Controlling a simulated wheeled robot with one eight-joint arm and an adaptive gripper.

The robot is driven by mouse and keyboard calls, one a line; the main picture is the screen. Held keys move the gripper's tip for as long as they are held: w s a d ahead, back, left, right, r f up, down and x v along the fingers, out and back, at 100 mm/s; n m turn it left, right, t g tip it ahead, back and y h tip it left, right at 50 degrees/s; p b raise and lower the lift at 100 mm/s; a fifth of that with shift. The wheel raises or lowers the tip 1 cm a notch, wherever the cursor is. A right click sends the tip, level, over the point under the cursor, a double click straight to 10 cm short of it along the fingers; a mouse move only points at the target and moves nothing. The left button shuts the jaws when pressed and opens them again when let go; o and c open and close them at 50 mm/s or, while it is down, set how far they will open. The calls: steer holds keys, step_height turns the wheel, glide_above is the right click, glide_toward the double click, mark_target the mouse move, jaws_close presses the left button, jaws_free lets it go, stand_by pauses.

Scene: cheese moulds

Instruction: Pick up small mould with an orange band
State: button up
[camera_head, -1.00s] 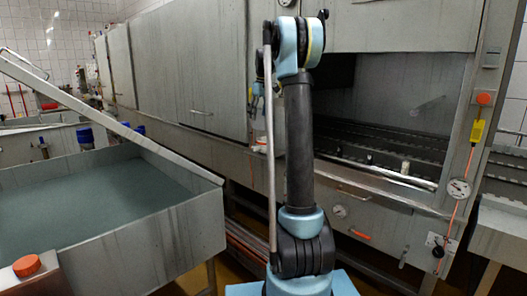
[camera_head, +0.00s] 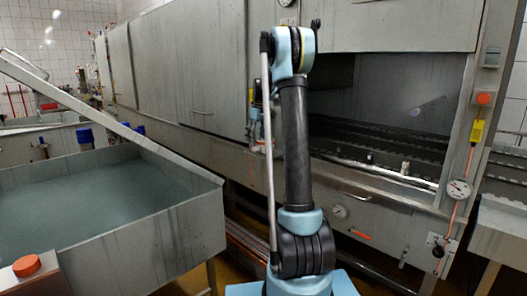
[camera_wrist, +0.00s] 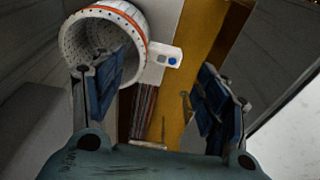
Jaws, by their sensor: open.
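A white, perforated, round mould with an orange band (camera_wrist: 108,22) is at the upper left of the wrist view. Its open mouth faces partly toward the camera. My gripper (camera_wrist: 163,75) is open, with its two blue-padded fingers wide apart and nothing between them. The left finger overlaps the lower part of the mould in the picture; I cannot tell whether they touch. The right finger is well clear of it. In the head view my gripper (camera_head: 256,112) is small and partly hidden behind my arm, and I cannot make out the mould there.
A small white block with a blue dot (camera_wrist: 166,57) sits right of the mould. In the head view, a grey vat (camera_head: 150,240) stands at left and a large steel machine (camera_head: 200,80) with an open bay fills the back. A yellow tag (camera_head: 477,131) hangs at right.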

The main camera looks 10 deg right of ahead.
mark_target(262, 146)
steer(key=shift+w+a+f, duration=0.1)
steer(key=shift+f, duration=1.25)
steer(key=shift+w+a+f, duration=0.1)
steer(key=shift+f, duration=1.25)
steer(key=c, duration=1.2)
